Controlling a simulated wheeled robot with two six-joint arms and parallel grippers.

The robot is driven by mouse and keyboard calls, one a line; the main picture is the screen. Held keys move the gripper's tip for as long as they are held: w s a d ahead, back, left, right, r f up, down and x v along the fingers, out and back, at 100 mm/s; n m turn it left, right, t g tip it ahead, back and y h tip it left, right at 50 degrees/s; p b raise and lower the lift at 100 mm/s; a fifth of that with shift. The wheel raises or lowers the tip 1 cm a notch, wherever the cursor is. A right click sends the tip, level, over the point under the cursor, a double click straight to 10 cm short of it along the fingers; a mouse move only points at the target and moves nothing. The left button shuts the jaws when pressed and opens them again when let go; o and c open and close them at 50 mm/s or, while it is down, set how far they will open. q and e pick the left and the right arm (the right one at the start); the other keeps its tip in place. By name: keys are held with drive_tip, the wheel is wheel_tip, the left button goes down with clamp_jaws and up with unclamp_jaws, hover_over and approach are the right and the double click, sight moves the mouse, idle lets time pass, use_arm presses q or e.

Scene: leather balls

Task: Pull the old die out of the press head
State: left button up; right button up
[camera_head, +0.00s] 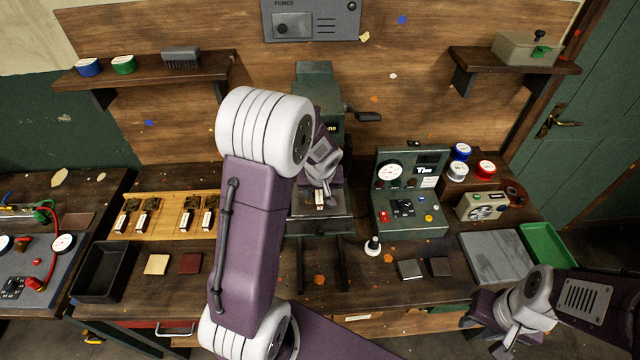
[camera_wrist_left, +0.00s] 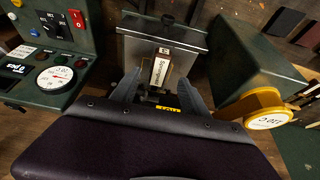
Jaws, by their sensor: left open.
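The green press (camera_head: 314,72) stands at the middle back of the bench, partly hidden behind my left arm. The die (camera_head: 319,198) shows as a small pale plate low in the press; in the left wrist view the die (camera_wrist_left: 161,68) is a pale, lettered block with brown sides. My left gripper (camera_head: 322,172) is at the press front. In the left wrist view its open fingers (camera_wrist_left: 160,84) stand on either side of the die's near end; I cannot tell whether they touch it. My right gripper (camera_head: 485,325) hangs at the lower right, away from the press; its jaw opening is unclear.
Several dies lie on a wooden board (camera_head: 170,203) at the left, near a black tray (camera_head: 100,270). A control box with a gauge (camera_head: 410,190) stands right of the press. A small white-knobbed stamp (camera_head: 373,246) stands before it. A grey slab (camera_head: 490,257) lies further right.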

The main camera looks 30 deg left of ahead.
sight(319, 196)
use_arm(q)
drive_tip(key=shift+x, duration=1.9)
